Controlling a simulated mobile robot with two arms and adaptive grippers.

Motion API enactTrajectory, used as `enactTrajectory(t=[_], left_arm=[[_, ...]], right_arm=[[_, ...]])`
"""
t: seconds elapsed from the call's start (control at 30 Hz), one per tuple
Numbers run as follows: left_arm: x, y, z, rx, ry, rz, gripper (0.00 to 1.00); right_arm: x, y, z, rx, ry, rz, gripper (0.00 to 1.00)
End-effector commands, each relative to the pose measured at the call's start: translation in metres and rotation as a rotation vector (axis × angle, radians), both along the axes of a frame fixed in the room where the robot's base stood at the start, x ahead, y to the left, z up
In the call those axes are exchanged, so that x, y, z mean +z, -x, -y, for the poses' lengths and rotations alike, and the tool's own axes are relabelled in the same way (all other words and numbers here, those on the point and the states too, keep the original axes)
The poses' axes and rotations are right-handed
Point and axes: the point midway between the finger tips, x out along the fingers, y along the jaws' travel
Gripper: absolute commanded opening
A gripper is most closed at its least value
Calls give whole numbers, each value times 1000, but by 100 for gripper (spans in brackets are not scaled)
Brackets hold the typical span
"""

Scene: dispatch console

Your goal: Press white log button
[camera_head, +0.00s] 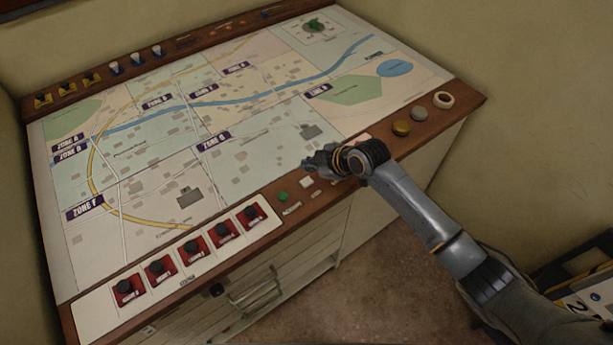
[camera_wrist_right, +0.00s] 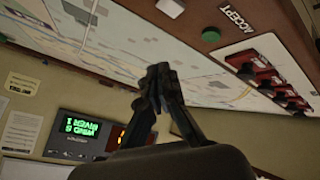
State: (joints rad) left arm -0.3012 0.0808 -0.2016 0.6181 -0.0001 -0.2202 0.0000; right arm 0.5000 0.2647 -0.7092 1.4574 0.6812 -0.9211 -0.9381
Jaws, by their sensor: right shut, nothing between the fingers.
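A white square button (camera_head: 307,182) sits on the wooden front rail of the console, just right of a round green button (camera_head: 283,197). Its label is too small to read. In the right wrist view the white button (camera_wrist_right: 170,8) shows at the top edge, beside the green button (camera_wrist_right: 210,36) labelled ACCEPT. My right gripper (camera_head: 312,163) is shut and empty, over the map's front edge, just beyond the white button in the head view. I cannot tell whether it touches anything. In the right wrist view its closed fingertips (camera_wrist_right: 159,70) point up towards the panel. My left gripper is not in view.
The map panel (camera_head: 250,105) fills the console top. Several black knobs on red bases (camera_head: 193,249) line the front left. Round gold (camera_head: 401,128) and grey (camera_head: 419,113) buttons and a white ring (camera_head: 443,100) stand right of my arm. A green-text display (camera_wrist_right: 82,131) shows behind.

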Motion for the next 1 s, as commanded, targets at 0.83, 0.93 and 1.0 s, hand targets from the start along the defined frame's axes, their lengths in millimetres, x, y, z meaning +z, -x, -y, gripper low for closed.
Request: enactTrajectory(t=[0.83,0.93,1.0], left_arm=[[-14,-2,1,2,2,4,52],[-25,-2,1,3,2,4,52],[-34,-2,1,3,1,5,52]], right_arm=[[-3,-19,-2,59,29,56,0],[-17,-19,-2,58,29,56,0],[-27,-18,-2,58,29,56,0]])
